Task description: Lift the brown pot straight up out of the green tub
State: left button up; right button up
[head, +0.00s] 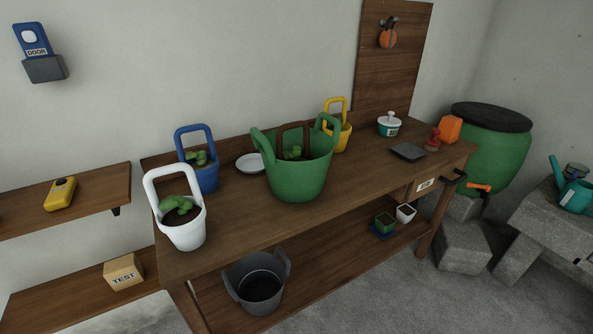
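The green tub (296,181) stands on the wooden bench, with two raised handles at its rim. The pot's body is hidden by the tub wall. Neither of my grippers is in the head view.
On the bench (356,178), a white pot (185,229) and a blue pot (204,179) stand left of the tub. A white saucer (250,164) lies between blue pot and tub. A yellow pot (342,138) stands close behind right. A grey tray (408,152) lies further right.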

aim_at(296, 154)
jog(key=i+j+z, duration=0.1)
jog(key=z, duration=0.4)
jog(key=i+j+z, duration=0.1)
jog(key=z, duration=0.35)
jog(key=j+z, duration=0.3)
jog(key=z, duration=0.2)
jog(key=i, duration=0.05)
